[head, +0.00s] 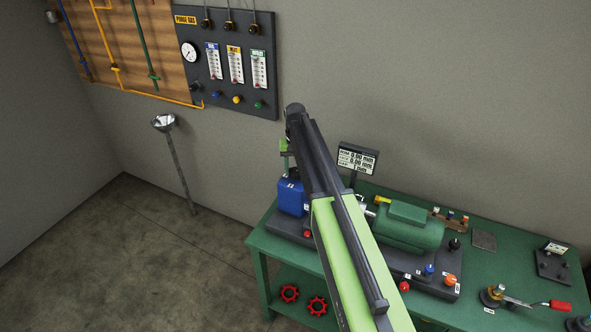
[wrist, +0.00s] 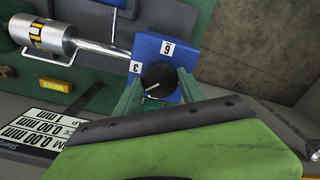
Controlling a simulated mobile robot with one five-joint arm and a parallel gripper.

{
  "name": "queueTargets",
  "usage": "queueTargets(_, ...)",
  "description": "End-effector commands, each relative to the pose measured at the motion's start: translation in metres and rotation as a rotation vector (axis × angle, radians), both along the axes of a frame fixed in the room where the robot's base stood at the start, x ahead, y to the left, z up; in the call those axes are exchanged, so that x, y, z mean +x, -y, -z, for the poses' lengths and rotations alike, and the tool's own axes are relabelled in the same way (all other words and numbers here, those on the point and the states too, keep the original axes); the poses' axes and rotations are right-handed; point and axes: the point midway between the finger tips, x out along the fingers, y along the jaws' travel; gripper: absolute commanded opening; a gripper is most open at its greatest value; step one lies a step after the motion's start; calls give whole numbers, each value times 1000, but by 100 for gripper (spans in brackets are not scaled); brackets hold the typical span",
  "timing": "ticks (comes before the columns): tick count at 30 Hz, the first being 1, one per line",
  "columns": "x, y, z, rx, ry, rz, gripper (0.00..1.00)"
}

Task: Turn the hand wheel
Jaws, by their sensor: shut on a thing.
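The hand wheel appears to be a black round knob (wrist: 157,77) with a pale line on its face, on the end of a blue block (wrist: 172,46) marked 3 and 6. My gripper (wrist: 160,84) has its two green fingers on either side of this knob and is shut on it. In the head view the blue block (head: 291,199) stands at the left end of the green bench (head: 262,240). My gripper (head: 285,150) is just above it there. My arm hides part of the machine, and the knob is hard to make out in the head view.
A display (head: 357,161) with mm readings stands behind the machine; it also shows in the wrist view (wrist: 40,135). A green motor-like housing (head: 408,228) is right of my arm. Red wheels (head: 290,293) lie on the lower shelf. A gauge panel (head: 226,62) hangs on the wall.

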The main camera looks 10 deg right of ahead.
Motion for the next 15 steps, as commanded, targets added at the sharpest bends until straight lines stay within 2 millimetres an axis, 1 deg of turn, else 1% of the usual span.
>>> queueTargets(15, -1, 1, 0, 0, -3, -479, 7)
